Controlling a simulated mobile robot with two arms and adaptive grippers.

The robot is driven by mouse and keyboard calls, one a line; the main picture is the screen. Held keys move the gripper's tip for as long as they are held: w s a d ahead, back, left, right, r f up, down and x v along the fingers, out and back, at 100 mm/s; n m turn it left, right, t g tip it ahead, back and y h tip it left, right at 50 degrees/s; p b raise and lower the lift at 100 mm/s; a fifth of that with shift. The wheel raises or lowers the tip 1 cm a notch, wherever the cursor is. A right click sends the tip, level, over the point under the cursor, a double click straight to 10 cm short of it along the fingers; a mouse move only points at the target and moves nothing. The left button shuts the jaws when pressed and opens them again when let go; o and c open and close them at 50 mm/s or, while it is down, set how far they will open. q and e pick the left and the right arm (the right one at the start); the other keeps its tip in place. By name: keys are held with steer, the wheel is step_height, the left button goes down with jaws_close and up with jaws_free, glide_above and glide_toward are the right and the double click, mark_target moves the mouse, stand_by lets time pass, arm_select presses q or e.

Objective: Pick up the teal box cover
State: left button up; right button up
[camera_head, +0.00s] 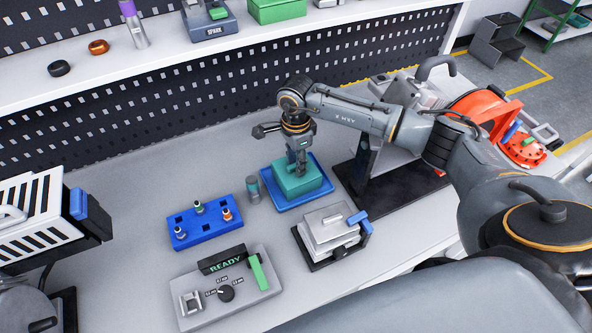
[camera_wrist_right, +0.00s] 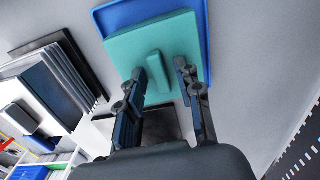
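The teal box cover (camera_head: 315,187) sits on a blue tray (camera_head: 270,190) near the middle of the bench. In the right wrist view the cover (camera_wrist_right: 178,40) shows a raised teal bar handle (camera_wrist_right: 158,72) on its top. My right gripper (camera_head: 301,170) points down over the cover. In the wrist view the right gripper (camera_wrist_right: 160,70) is open, with one finger on each side of the handle and a gap visible beside it. Whether the fingertips touch the cover's top I cannot tell. My left gripper is not in view.
A small grey-teal cylinder (camera_head: 252,189) stands just left of the tray. A black-based fixture (camera_head: 400,192) is at right; a perforated wall (camera_head: 130,125) stands behind.

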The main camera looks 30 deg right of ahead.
jaws_close()
steer(key=shift+r+b, duration=0.4)
steer(key=shift+b, duration=0.1)
step_height(320, 180, up, 3)
steer(key=shift+s+a+f+b, duration=0.1)
steer(key=shift+f+b, duration=0.1)
steer(key=shift+b, duration=0.7)
steer(key=s+a+r, duration=0.3)
steer(key=s+r, duration=0.3)
steer(key=r, duration=0.1)
steer(key=s+a+r+b, duration=0.1)
steer(key=s+a+r, duration=0.2)
steer(key=s+r, duration=0.3)
steer(key=shift+a+r, duration=0.35)
steer(key=shift+r, duration=0.5)
steer(key=shift+b, duration=0.3)
